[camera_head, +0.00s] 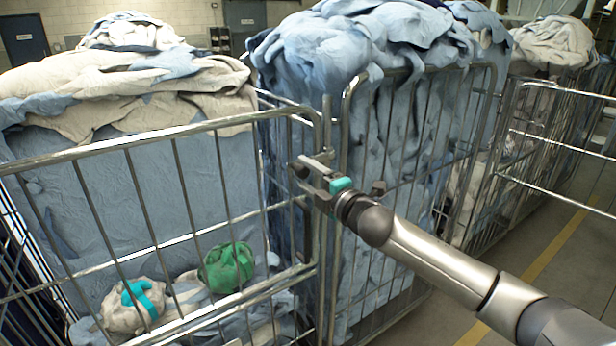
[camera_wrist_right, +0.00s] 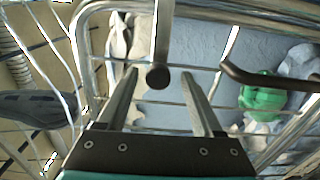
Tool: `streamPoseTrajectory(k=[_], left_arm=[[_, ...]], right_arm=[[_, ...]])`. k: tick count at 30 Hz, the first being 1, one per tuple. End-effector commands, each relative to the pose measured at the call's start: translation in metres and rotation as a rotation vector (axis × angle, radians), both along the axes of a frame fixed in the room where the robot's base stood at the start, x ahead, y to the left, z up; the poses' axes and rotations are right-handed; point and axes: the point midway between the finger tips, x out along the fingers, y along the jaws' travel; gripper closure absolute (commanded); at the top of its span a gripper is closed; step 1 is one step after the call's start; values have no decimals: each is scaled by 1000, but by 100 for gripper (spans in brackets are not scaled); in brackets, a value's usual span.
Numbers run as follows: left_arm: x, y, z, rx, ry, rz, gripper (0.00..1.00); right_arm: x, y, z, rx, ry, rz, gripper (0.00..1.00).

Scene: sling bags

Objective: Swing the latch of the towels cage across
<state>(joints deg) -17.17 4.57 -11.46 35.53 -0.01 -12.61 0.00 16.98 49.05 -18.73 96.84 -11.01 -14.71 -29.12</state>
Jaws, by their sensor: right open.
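The left wire cage (camera_head: 150,247) holds cream and blue cloths heaped over its rim; I cannot read a label saying which cage is for towels. A metal latch bar (camera_wrist_right: 163,35) with a dark round knob (camera_wrist_right: 158,77) shows in the right wrist view. My right gripper (camera_wrist_right: 159,78) is open, with its two fingers on either side of the knob; whether they touch it is unclear. In the head view my right gripper (camera_head: 308,168) is at the corner post of the left cage, partly hiding the latch area. My left gripper is not in view.
A second cage (camera_head: 495,112) piled with blue cloth stands close to the right. A green bundle (camera_head: 228,267) and a cream bundle with a teal tie (camera_head: 130,306) lie low in the left cage. A dark curved handle (camera_wrist_right: 262,81) is right of the fingers. Open floor (camera_head: 560,235) lies at right.

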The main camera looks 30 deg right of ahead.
Motion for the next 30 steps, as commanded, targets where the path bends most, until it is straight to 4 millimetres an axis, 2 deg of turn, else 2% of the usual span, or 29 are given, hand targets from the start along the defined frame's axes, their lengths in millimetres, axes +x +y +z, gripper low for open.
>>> streamPoseTrajectory(k=[8, 30], left_arm=[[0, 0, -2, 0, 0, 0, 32], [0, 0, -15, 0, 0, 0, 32]], right_arm=[[-10, -1, -1, 1, 1, 1, 32], [-89, -7, -2, 1, 2, 0, 32]])
